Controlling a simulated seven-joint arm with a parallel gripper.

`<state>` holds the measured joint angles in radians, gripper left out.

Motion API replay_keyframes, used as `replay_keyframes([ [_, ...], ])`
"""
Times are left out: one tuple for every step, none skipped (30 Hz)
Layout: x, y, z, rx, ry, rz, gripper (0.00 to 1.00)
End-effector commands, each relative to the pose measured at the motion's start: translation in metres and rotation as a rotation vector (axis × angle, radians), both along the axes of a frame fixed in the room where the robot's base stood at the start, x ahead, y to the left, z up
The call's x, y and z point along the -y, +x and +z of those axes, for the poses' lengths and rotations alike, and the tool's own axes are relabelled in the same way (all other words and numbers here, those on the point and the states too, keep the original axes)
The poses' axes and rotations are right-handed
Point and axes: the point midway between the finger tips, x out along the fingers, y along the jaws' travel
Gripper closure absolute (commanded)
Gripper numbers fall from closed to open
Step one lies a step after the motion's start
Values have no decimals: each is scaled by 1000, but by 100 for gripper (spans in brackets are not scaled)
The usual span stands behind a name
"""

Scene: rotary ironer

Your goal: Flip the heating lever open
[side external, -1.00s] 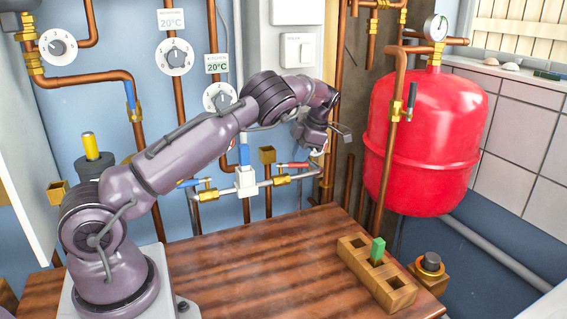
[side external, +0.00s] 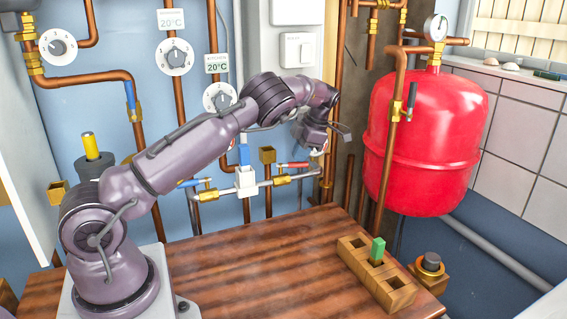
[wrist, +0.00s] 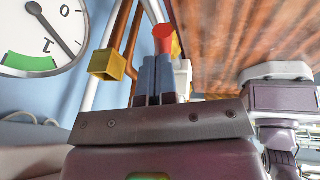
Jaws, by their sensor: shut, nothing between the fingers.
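A red-handled lever (side external: 292,164) sits on a brass valve on the horizontal pipe below the dials. No label shows which one is the heating lever. My gripper (side external: 318,153) is close to the right of the red lever in the side view. In the wrist view my gripper (wrist: 157,62) is shut and empty, with a red end (wrist: 163,38) just beyond its fingertips. I cannot tell whether they touch.
A red tank (side external: 425,140) stands to the right with a black-handled valve (side external: 411,97) on its pipe. A wooden block (side external: 380,275) with a green peg (side external: 377,250) sits on the brown table (side external: 230,265), whose middle is clear. A brass fitting (wrist: 111,64) is beside my fingers.

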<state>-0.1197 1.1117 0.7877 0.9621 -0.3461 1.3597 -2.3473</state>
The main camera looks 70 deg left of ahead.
Motion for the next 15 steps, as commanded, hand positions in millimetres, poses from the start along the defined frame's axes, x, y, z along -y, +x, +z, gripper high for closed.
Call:
replay_keyframes([
  [1,0,-2,-3,-3,-1,100],
  [1,0,-2,-3,-3,-1,100],
  [1,0,-2,-3,-3,-1,100],
  [1,0,-2,-3,-3,-1,100],
  [1,0,-2,-3,-3,-1,100],
  [1,0,-2,-3,-3,-1,100],
  [1,0,-3,-3,-3,-1,100],
  [1,0,-2,-3,-3,-1,100],
  [1,0,-3,-3,-3,-1,100],
  [1,-1,-2,-2,-3,0,100],
  [0,-1,-2,-2,-3,0,100],
  [0,-1,-2,-2,-4,1,100],
  [0,-2,-2,-2,-3,0,100],
  [0,-3,-2,-2,-3,0,100],
  [-1,-5,-2,-3,-3,2,100],
])
